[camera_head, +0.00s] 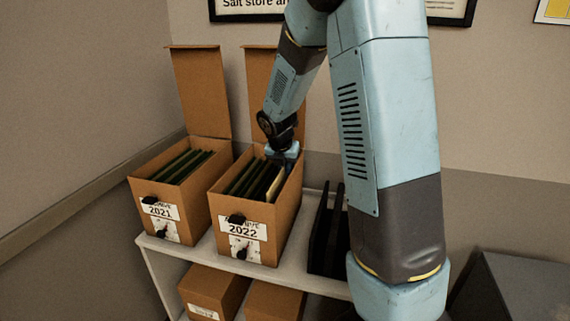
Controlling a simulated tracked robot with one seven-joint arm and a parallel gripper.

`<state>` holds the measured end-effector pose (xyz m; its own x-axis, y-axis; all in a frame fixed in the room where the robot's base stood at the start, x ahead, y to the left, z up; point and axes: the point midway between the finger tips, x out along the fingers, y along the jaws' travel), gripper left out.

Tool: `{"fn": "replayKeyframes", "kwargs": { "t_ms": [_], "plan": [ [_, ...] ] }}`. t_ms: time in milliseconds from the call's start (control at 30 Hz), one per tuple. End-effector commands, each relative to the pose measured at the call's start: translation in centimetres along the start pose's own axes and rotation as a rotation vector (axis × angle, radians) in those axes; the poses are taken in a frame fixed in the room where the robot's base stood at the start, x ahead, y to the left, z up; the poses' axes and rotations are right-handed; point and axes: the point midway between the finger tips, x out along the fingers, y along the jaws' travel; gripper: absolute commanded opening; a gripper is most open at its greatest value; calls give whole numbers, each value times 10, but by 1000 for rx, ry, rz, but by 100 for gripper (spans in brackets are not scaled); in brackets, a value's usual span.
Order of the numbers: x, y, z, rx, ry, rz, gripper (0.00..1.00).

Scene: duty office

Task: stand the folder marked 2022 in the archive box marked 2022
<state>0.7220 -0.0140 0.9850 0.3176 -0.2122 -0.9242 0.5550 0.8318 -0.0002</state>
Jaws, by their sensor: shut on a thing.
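The archive box marked 2022 (223,218) stands open on the shelf, its lid raised behind it. It holds several dark green folders (246,178). A pale yellowish folder (275,186) stands inside the box near its right wall, beside the green ones. My gripper (281,157) is over the back right of this box, shut on the pale folder at its top. Any marking on that folder cannot be read here. The fingertips are small and partly hidden by the wrist and the box.
The archive box marked 2021 (136,196) stands open to the left, with several green folders. A black upright holder (325,240) is to the right on the white shelf (185,251). Closed brown boxes (213,290) sit below. My arm covers the right side.

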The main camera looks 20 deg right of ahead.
Motion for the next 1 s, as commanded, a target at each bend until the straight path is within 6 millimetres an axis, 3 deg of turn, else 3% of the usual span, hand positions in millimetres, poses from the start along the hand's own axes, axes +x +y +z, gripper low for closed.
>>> {"fn": "replayKeyframes", "kwargs": {
  "t_ms": [400, 933, 967, 1000],
  "plan": [
    [20, 0, -8, 0, 1, -2, 0],
    [25, 0, -10, 1, 0, 0, 0],
    [25, 0, -10, 1, 0, 0, 13],
    [25, 0, -10, 1, 0, 0, 17]
  ]
}}
